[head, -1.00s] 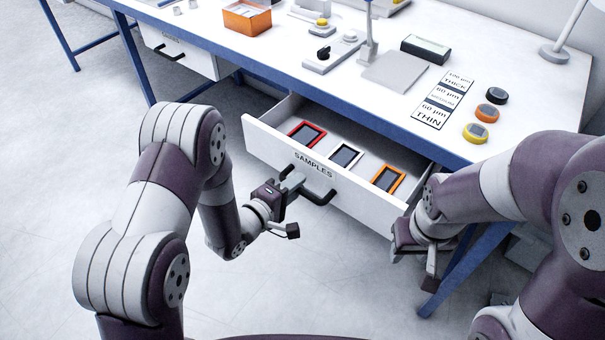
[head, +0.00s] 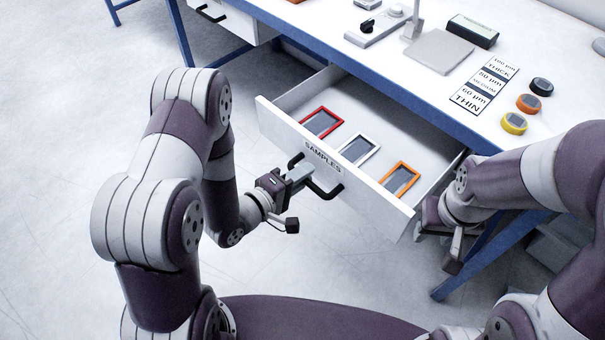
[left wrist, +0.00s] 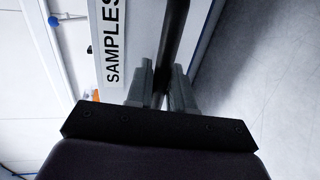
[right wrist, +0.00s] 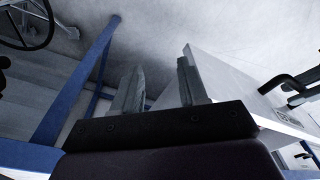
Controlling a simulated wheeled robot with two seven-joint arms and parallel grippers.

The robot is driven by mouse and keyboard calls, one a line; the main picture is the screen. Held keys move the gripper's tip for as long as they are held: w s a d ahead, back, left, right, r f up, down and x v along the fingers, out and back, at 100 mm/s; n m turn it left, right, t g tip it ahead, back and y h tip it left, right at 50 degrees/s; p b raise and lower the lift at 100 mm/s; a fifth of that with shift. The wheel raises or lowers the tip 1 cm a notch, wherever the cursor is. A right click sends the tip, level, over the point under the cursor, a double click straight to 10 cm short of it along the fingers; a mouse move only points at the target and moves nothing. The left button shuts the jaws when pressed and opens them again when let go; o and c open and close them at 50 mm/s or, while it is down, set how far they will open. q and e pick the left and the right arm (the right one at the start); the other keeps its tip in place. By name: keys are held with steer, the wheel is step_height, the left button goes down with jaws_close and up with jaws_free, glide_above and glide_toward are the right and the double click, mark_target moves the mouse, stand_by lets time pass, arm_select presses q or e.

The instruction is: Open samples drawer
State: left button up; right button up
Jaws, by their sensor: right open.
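The samples drawer (head: 375,195) is pulled out from under the bench, with its inside showing. Its white front carries a "SAMPLES" label (head: 323,157) and a black bar handle (head: 326,191). My left gripper (head: 305,173) is at the handle. In the left wrist view its fingers (left wrist: 162,88) sit close on both sides of the black bar and appear shut on it. My right gripper (head: 455,248) is beside the drawer's right front corner. In the right wrist view its fingers (right wrist: 160,88) are apart and empty, with the drawer front to their right.
Red (head: 321,122), white (head: 358,150) and orange (head: 401,178) framed samples lie in the drawer. The bench top (head: 420,95) holds a thickness card (head: 484,85), several coloured round pucks and a black box (head: 472,31). A blue bench leg (head: 490,255) stands near my right arm. Floor in front is clear.

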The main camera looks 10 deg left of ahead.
arm_select(q)
steer(key=shift+o, duration=1)
steer(key=p+v, duration=0.1)
steer(key=v, duration=1.1)
steer(key=shift+s+a, duration=0.2)
steer(key=shift+s, duration=0.1)
